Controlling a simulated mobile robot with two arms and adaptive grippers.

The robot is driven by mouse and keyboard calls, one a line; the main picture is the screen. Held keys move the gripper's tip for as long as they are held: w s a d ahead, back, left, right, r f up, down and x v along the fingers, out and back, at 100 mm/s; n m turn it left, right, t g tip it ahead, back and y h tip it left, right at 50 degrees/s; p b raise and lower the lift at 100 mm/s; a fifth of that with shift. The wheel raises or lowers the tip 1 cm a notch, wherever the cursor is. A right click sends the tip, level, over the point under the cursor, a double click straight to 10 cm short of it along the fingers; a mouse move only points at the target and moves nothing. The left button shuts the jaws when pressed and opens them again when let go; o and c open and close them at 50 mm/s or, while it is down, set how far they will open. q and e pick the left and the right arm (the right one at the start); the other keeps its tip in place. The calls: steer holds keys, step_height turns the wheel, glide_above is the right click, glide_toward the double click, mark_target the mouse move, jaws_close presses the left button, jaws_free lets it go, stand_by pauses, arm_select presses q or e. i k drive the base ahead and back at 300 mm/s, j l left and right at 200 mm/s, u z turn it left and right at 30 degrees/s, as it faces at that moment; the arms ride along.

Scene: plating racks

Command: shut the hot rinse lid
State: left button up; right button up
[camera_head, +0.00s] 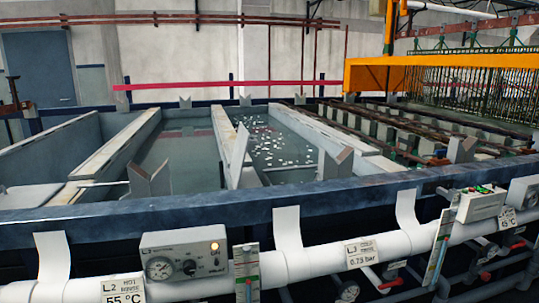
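A label reading L2 hot rinse, 55 °C (124,289) hangs on the white pipe at the lower left. A control box marked L2 (185,254) with a gauge, a knob and a lit amber lamp is beside it. Behind the blue front rail are long open tanks: one with still, dark water (190,152) and one with pale bits floating on it (283,145). A pale flat panel (30,196) lies low at the left edge; I cannot tell whether it is the hot rinse lid. Neither of my grippers is in view.
A blue rail (235,205) and a thick white pipe (320,260) cross the front. V-shaped grey supports (149,180) stand along the tank edges. A cold rinse label, L3 (361,252), is at centre right. An orange beam with hanging rods (470,85) spans the upper right.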

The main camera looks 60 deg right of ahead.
mark_target(241, 146)
steer(key=k+l+z, duration=0.15)
steer(key=l+z, duration=0.15)
steer(key=k+l+z, duration=0.1)
steer(key=l+z, duration=0.2)
steer(key=k+l+z, duration=0.1)
steer(key=l+z, duration=0.2)
steer(key=k+l, duration=0.1)
steer(key=l, duration=0.55)
steer(key=k+l+z, duration=0.1)
steer(key=l, duration=0.55)
